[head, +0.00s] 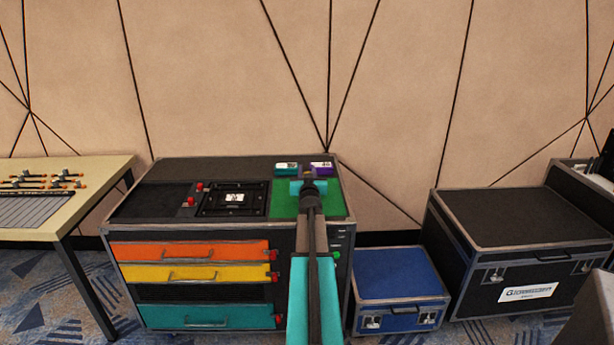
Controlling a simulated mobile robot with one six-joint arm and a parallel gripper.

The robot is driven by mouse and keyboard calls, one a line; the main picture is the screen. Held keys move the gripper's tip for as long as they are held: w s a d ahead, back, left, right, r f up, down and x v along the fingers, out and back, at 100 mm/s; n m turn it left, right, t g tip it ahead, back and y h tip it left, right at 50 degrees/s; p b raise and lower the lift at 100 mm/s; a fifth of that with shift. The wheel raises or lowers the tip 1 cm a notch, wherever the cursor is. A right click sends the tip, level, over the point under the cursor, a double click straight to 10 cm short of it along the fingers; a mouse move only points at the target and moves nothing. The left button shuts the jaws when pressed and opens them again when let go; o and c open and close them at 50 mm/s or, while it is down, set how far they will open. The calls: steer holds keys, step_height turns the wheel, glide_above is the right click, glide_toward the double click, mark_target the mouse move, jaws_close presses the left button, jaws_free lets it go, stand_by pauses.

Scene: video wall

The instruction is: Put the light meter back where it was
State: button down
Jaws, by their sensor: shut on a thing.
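My arm reaches up over the green mat (281,207) on top of the black wheeled case (180,168). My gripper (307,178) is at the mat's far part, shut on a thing. The arm and wrist hide what it holds, so I cannot tell whether it is the light meter. A small teal box (286,168) and a small purple box (322,168), each with a pale label, are just beyond the gripper, one on each side. I cannot tell whether the gripper touches either one.
A black square frame (234,199) with red knobs sits left of the mat. The case front has orange (190,251), yellow (190,274) and teal (205,316) drawers. A blue case (396,273) and a large black case (520,217) stand right; a table (105,167) stands left.

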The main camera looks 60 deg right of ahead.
steer(key=r+p+v, duration=0.1)
steer(key=r+v, duration=0.1)
steer(key=v, duration=1.4)
steer(key=shift+r, duration=0.25)
steer(key=shift+s, duration=0.1)
stand_by(0.4)
steer(key=w+a+n+t+y+p, duration=0.1)
steer(key=w+a+n+t+y, duration=0.4)
steer(key=w+a, duration=1)
steer(key=w+a+n+t+y, duration=0.2)
steer(key=w+a+n+y, duration=0.55)
steer(key=a, duration=1.25)
steer(key=w+a+f+n+y, duration=0.1)
steer(key=w+a+y, duration=0.15)
steer(key=a, duration=0.25)
steer(key=w+a+f+n+g+y, duration=0.1)
steer(key=a+y, duration=0.2)
steer(key=a, duration=0.3)
steer(key=w+a+f+n+y, duration=0.1)
steer(key=w+a+y, duration=0.15)
steer(key=a, duration=0.25)
steer(key=s+a+f+n+g+y, duration=0.2)
steer(key=s+a+n+g+y, duration=0.4)
steer(key=a, duration=0.7)
steer(key=s+y, duration=0.2)
steer(key=y, duration=0.1)
steer(key=shift+f+p, duration=0.3)
steer(key=shift+f, duration=0.1)
